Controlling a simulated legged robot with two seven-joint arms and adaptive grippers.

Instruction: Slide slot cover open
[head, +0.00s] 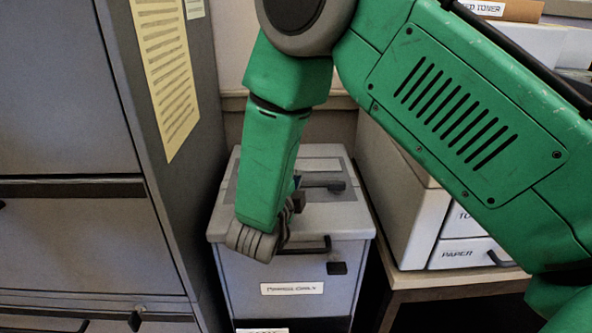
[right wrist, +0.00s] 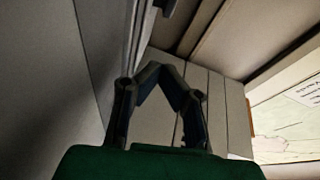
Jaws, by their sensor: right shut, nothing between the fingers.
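A grey bin (head: 285,262) with a white label stands on the floor between the cabinet and a side table. On its top is a slot cover area (head: 340,195) with a darker grey surround and a dark bar-like handle (head: 325,181). My right gripper (head: 262,238) points down over the top's front left part, left of and in front of the handle. My arm hides the left part of the top. Whether the fingers touch the bin I cannot tell. In the right wrist view the fingers (right wrist: 163,72) come together, empty. My left gripper is out of view.
A tall grey cabinet (head: 80,240) with a yellow notice stands close on the left. On the right, a box marked PAPER (head: 465,254) sits on a wooden side table (head: 440,286). A wall is close behind the bin. Room around the bin is narrow.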

